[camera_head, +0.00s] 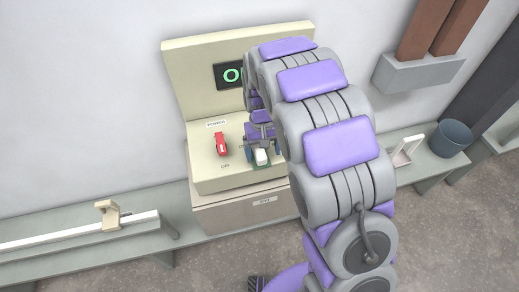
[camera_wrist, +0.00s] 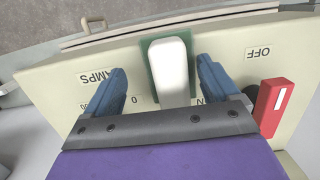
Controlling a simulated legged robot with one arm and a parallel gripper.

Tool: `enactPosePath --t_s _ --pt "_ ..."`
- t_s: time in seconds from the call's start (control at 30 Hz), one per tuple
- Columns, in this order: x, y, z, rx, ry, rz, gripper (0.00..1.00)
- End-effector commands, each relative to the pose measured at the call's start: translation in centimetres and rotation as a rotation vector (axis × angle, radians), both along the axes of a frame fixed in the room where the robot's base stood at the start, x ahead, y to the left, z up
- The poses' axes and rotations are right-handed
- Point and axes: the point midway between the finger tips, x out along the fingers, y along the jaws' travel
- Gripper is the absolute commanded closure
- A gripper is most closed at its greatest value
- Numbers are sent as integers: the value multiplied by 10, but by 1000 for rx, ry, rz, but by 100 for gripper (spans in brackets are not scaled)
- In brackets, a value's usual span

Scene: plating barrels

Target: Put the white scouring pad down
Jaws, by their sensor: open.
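The white scouring pad (camera_wrist: 168,68) has a green layer showing along its edges. In the wrist view it lies between my gripper's two blue fingers, with a gap on each side. It appears to rest on the cream control box (camera_head: 206,178), near the front edge of its panel; whether it touches fully is hard to tell. In the head view the pad (camera_head: 261,157) shows small and white just under my gripper (camera_head: 262,146). My gripper is open, its fingers on either side of the pad. The pad's near end is partly hidden by the gripper body in the wrist view.
A red switch lever (camera_head: 221,144) stands on the panel left of the pad in the head view, close to one finger in the wrist view (camera_wrist: 272,103). A rail with a beige block (camera_head: 108,213) lies left. A dark bucket (camera_head: 451,138) stands on the bench at right.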

Motion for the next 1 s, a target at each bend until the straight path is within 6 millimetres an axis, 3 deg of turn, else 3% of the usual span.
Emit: enactPosePath --t_s 0.27,0.7,1.0 --pt "2 7 6 -5 -4 2 12" --pt "15 4 89 2 -7 1 12" --pt "18 10 118 -4 -1 1 12"
